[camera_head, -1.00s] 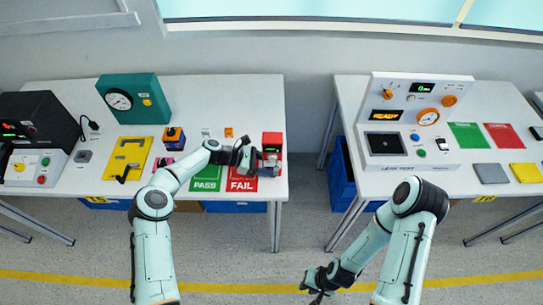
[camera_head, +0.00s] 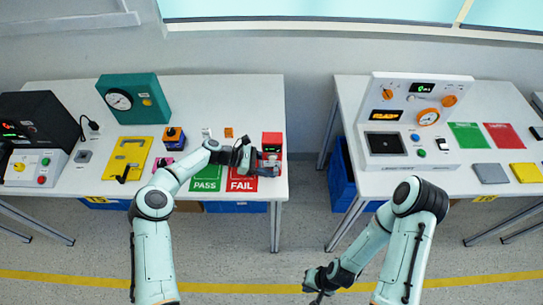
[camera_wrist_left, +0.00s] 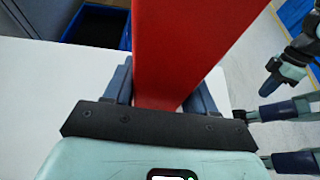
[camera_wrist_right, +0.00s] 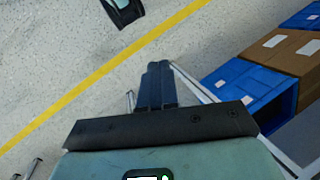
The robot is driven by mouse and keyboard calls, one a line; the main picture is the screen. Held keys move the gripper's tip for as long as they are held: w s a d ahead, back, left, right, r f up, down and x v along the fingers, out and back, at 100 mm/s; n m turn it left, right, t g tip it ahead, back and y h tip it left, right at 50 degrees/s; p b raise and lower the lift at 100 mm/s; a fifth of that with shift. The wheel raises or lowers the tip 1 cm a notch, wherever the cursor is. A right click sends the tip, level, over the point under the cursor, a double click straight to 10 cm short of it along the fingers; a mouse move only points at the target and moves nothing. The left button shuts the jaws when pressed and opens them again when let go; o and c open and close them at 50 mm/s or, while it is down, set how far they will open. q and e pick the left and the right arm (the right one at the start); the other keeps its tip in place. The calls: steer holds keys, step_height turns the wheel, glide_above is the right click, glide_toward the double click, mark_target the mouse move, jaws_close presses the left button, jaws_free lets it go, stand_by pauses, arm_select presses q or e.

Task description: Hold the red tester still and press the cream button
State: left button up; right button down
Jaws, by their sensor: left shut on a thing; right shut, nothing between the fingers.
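The red tester (camera_head: 272,138) stands at the right end of the left table, beside the red FAIL card. My left gripper (camera_head: 258,157) is shut on it from the front left. In the left wrist view the red tester (camera_wrist_left: 190,45) rises between the two fingers. I cannot make out a cream button on the tester; its face is small and partly covered by my gripper. My right gripper (camera_head: 316,290) is low over the floor, far from the tester. In the right wrist view its fingers (camera_wrist_right: 157,75) are together and empty.
A green PASS card (camera_head: 206,178) lies left of the tester. A white LEAK TEST machine (camera_head: 385,165) stands on the right table. A gap with a blue crate (camera_head: 342,180) separates the tables. Open floor lies in front, around my right gripper.

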mark_target(272, 158)
stand_by(0.8)
steer(key=w+a+r+n+t, duration=0.4)
steer(key=w+r+t, duration=0.2)
steer(key=w+r, duration=0.55)
steer(key=w+a+r+n+t+y, duration=0.1)
steer(key=w+a+r+n+t, duration=0.1)
steer(key=r, duration=0.5)
steer(key=w+a+r+n+t+y, duration=0.2)
steer(key=w+a+r, duration=0.3)
steer(key=r, duration=0.3)
steer(key=shift+w+a+r+n+t+y, duration=0.15)
steer(key=shift+w+a+n+t+y, duration=0.2)
steer(key=shift+w, duration=0.55)
steer(key=w, duration=0.9)
steer(key=shift+d, duration=0.15)
steer(key=shift+w, duration=0.35)
